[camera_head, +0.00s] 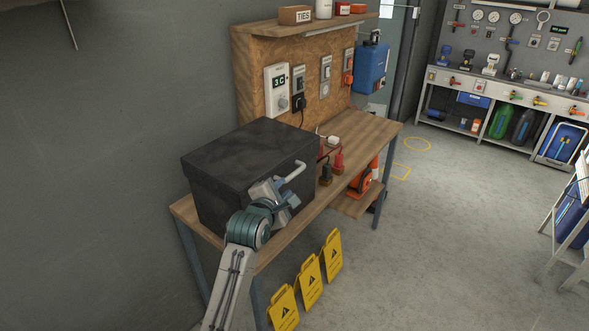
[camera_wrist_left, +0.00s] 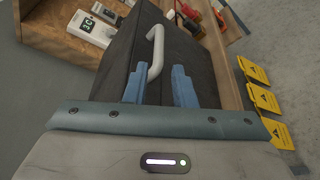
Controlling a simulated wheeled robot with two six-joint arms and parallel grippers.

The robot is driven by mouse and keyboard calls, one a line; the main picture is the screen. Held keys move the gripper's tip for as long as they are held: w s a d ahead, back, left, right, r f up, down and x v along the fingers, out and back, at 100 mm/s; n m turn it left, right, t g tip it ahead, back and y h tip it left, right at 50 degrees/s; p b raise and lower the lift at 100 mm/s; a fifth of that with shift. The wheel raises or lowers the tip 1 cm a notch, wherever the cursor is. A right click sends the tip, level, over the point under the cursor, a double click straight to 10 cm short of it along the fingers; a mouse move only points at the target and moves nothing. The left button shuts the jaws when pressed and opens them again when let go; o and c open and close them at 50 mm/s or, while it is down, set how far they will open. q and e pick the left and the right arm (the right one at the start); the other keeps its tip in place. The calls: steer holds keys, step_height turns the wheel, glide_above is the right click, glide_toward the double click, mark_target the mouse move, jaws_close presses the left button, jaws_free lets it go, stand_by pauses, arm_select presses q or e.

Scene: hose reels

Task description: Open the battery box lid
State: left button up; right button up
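The black battery box (camera_head: 225,200) stands on the near end of the wooden workbench. Its dark lid (camera_head: 245,150) lies flat on top and is shut. A pale bar handle (camera_head: 293,172) sticks out from the box's front; it also shows in the left wrist view (camera_wrist_left: 156,45). My left gripper (camera_head: 277,188) is close in front of the box at the handle. In the left wrist view its blue fingers (camera_wrist_left: 159,72) are apart, with the handle's lower end in line between them. I cannot tell whether they touch it. My right gripper is not in view.
The workbench (camera_head: 370,130) holds small red and black items (camera_head: 326,172) right of the box. A panel with a 3C device (camera_head: 278,88) stands behind. The floor (camera_head: 440,220) to the right is clear.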

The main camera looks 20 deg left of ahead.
mark_target(293, 176)
arm_select(q)
steer(key=p+x, duration=0.3)
steer(key=x, duration=0.6)
steer(key=shift+r, duration=0.15)
steer(key=shift+x, duration=0.9)
steer(key=shift+s, duration=0.1)
jaws_close()
